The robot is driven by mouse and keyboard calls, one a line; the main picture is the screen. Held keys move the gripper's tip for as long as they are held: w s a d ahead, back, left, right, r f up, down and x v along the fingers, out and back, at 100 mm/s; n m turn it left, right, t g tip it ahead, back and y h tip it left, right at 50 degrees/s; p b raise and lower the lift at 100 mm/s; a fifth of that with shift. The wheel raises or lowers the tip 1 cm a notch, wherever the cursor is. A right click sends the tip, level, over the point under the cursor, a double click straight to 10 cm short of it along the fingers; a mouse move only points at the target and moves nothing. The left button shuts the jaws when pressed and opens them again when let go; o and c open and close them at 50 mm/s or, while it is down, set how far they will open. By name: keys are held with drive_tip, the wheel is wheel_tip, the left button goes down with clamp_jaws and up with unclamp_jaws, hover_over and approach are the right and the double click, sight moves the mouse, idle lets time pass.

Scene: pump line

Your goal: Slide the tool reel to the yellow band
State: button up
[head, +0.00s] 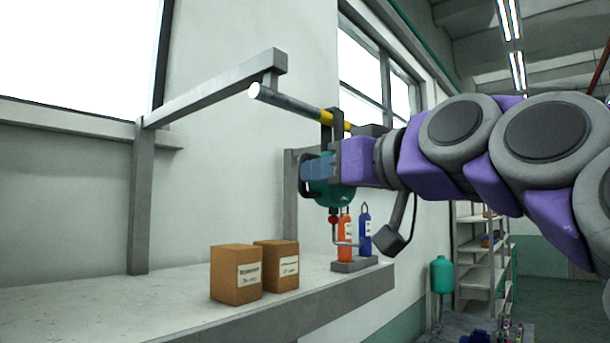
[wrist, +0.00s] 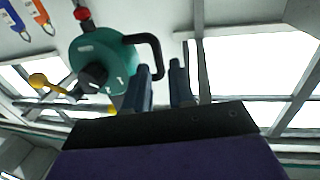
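The teal tool reel (head: 322,193) hangs below the grey rail (head: 290,103), partly hidden behind my gripper in the head view. The yellow band (head: 319,117) is on the rail; a dark hanger crosses in front of it in this view. I cannot tell whether the hanger is exactly at the band. In the wrist view, the reel (wrist: 100,58) shows a black loop handle (wrist: 157,50) on its right side. My gripper (wrist: 162,88) has its two blue fingers apart. The handle's lower end shows between them; contact is not clear. My gripper (head: 318,168) is beside the reel.
Two cardboard boxes (head: 237,273) stand on the shelf ledge (head: 130,305). A grey bracket (head: 215,88) and post carry the rail's near end. Shelving (head: 480,260) stands at the back right.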

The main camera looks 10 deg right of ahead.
drive_tip(key=v, duration=1)
drive_tip(key=w+a+f+m+g+h, duration=0.1)
drive_tip(key=a+f+g, duration=0.2)
drive_tip(key=f, duration=0.7)
drive_tip(key=w+a+f+g+h, duration=0.1)
drive_tip(key=a+f+g, duration=0.2)
drive_tip(key=f, duration=0.8)
drive_tip(key=w+a+f+m+g+h, duration=0.1)
drive_tip(key=a+f+g+h, duration=0.15)
drive_tip(key=f, duration=0.75)
drive_tip(key=s+d+f+m+g+h, duration=0.1)
drive_tip(key=s+f+g, duration=0.2)
drive_tip(key=s+f, duration=0.4)
drive_tip(key=s+d+f+m+g+h, duration=0.1)
drive_tip(key=s+d+f+g, duration=0.1)
drive_tip(key=s+f, duration=0.5)
drive_tip(key=s+d+f+m+g+h, duration=0.1)
drive_tip(key=s+f+g, duration=0.3)
drive_tip(key=f, duration=1.2)
drive_tip(key=s+d, duration=0.1)
drive_tip(key=s, duration=0.2)
drive_tip(key=shift+d+h, duration=0.15)
drive_tip(key=shift+h, duration=0.2)
drive_tip(key=shift+o, duration=0.3)
